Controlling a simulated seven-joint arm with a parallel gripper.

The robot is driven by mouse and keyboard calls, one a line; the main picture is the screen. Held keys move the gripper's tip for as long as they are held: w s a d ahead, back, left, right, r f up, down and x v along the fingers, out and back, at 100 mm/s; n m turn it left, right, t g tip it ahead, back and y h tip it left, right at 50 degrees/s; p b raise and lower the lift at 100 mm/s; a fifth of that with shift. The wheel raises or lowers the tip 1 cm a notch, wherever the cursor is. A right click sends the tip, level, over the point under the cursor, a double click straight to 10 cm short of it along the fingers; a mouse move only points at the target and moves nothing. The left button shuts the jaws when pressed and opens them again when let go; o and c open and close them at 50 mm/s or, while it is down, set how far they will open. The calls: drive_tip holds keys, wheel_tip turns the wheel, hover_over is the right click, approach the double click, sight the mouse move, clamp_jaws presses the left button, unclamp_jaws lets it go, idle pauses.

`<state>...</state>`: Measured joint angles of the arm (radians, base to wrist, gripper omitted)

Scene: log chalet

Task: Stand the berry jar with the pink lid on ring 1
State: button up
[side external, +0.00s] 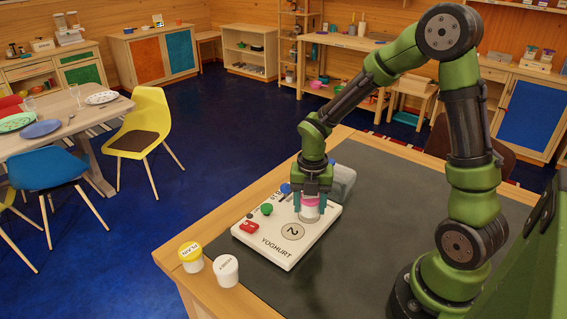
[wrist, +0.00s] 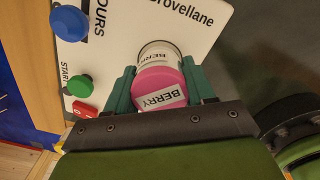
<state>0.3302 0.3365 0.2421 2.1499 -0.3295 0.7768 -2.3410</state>
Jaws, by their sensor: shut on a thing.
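The berry jar (side external: 310,213) has a white body and a pink lid; the wrist view shows the pink lid (wrist: 155,80) with a BERRY label. My gripper (side external: 310,204) is shut on the jar, one finger on each side, and the jar looks upright. It is over the back right part of the white yoghurt maker (side external: 274,249), behind the ring marked 2 (side external: 292,231). Ring 1 is not visible; the jar and gripper may cover it. I cannot tell whether the jar's base touches the surface.
A yellow-lidded jar (side external: 190,257) and a white-lidded honey jar (side external: 226,271) stand at the table's front left corner. The yoghurt maker carries a green knob (side external: 267,208), a red switch (side external: 249,227) and a blue knob (wrist: 69,23). A grey object (side external: 343,180) stands behind. The dark mat is clear to the right.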

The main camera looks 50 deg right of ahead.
drive_tip(key=shift+f, duration=0.35)
drive_tip(key=shift+f, duration=0.1)
drive_tip(key=o, duration=1.1)
